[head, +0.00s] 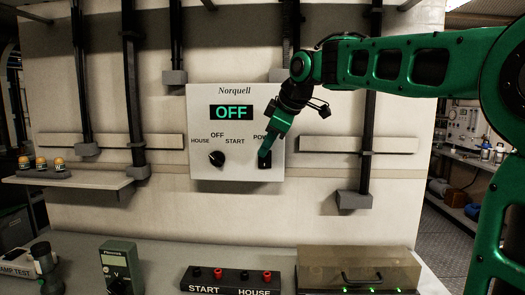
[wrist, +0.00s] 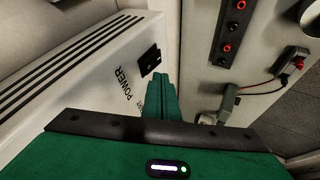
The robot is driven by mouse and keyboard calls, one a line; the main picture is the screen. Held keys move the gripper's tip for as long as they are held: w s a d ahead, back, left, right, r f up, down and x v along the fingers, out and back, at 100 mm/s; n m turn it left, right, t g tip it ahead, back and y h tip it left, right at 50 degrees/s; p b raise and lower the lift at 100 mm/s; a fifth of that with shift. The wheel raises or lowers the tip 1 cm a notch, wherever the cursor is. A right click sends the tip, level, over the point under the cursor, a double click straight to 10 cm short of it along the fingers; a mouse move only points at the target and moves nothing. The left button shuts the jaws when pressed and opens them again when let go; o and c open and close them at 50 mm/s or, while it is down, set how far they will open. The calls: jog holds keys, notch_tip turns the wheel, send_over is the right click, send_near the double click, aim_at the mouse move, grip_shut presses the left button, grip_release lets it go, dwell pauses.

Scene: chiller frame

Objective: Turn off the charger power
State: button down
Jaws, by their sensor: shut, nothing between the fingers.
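The charger (head: 235,178) is a white box labelled Norquell on the upright panel, and its display (head: 231,112) reads OFF in green. A black rotary knob (head: 216,158) sits at its lower left among the labels HOUSE, OFF and START. The black power switch (head: 264,161) is at its lower right, partly behind my gripper; it also shows in the wrist view (wrist: 150,61) beside the word POWER. My gripper (head: 264,152) is shut and empty, its green fingertips at the power switch. In the wrist view the fingertips (wrist: 161,76) are just beside the switch; I cannot tell whether they touch it.
Below the charger, a bench holds a black START/HOUSE terminal block (head: 231,279), a green meter (head: 120,268) and a clear-lidded box (head: 358,268). A small shelf (head: 70,180) at left carries several orange-topped items. Black vertical conduits (head: 134,80) run down the panel.

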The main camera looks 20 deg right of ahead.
jog(key=v, duration=1.1)
jog(key=shift+r, duration=0.15)
jog(key=shift+w+a, duration=0.1)
jog(key=shift+w, duration=0.05)
jog(key=s+d+f+m+g+h, duration=0.1)
jog(key=s+d+f+m+g, duration=0.1)
jog(key=s+d+f+m, duration=0.6)
jog(key=s+d+f+m+g+h, duration=0.1)
jog(key=s+d+f+m, duration=0.3)
jog(key=f, duration=0.9)
jog(key=s+d+f+m+g, duration=0.2)
jog(key=s+f+m+g, duration=0.2)
jog(key=s+f, duration=1.4)
jog(key=s+m, duration=0.2)
jog(key=s, duration=0.2)
jog(key=shift+g, duration=0.3)
jog(key=shift+d, duration=0.1)
